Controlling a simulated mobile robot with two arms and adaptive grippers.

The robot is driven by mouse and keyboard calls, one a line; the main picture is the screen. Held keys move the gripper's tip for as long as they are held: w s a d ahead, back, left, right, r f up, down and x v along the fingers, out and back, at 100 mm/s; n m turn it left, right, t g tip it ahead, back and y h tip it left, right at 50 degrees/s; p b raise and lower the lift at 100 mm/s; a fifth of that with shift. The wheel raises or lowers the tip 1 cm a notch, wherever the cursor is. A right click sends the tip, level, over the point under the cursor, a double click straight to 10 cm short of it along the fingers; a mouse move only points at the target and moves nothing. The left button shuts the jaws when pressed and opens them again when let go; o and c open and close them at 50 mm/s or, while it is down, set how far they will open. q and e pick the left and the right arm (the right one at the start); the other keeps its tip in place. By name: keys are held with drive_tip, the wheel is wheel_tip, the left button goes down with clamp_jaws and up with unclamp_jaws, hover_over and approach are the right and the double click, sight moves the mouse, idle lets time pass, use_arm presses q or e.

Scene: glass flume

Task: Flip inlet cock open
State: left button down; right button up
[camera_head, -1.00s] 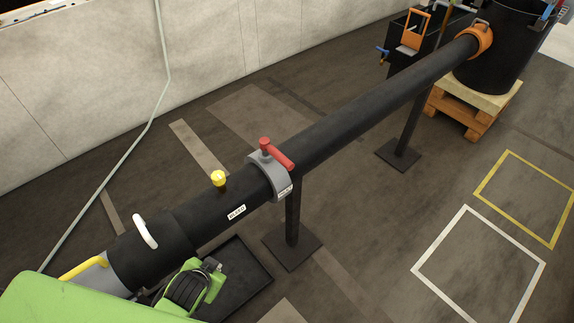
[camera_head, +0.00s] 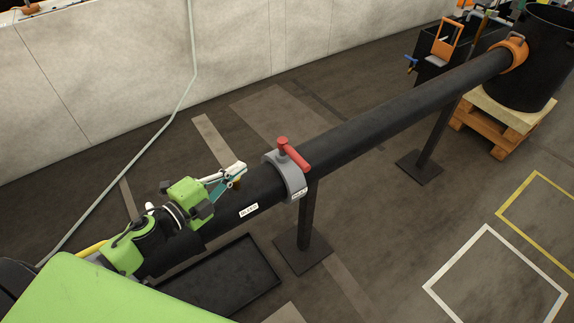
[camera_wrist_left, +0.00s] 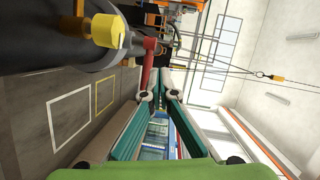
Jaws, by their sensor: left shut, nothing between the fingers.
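The inlet cock is a red lever (camera_head: 292,154) on a grey collar (camera_head: 287,180) around the black pipe (camera_head: 400,117). The lever lies slanted across the top of the pipe, its free end toward the right front. My left gripper (camera_head: 240,169) is shut and empty above the pipe, left of the collar and apart from the lever. In the left wrist view the closed fingertips (camera_wrist_left: 164,72) appear beside the red lever (camera_wrist_left: 149,65); the depth gap is hard to judge. My right gripper is not in view.
A yellow knob (camera_wrist_left: 106,30) on the pipe shows near my left fingers in the wrist view. A post (camera_head: 308,215) supports the pipe. A black tray (camera_head: 225,280) lies on the floor. A black barrel (camera_head: 525,60) on a wooden pallet stands at the far end.

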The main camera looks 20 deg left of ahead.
sight(296, 162)
use_arm(q)
drive_tip(key=m+g+h, duration=0.1)
drive_tip(key=m, duration=0.1)
drive_tip(key=s+d+m+g+h, duration=0.1)
drive_tip(key=m, duration=0.1)
drive_tip(key=s+d+f+m+g+h, duration=0.1)
drive_tip(key=shift+s+f+m+h, duration=0.1)
drive_tip(key=shift+s+m+h, duration=0.05)
drive_tip(key=shift+m+h, duration=0.25)
drive_tip(key=p+x, duration=0.3)
drive_tip(key=x, duration=1)
drive_tip(key=shift+w+d+f, duration=0.15)
drive_tip(key=shift+w+d, duration=0.15)
drive_tip(key=shift+w, duration=0.15)
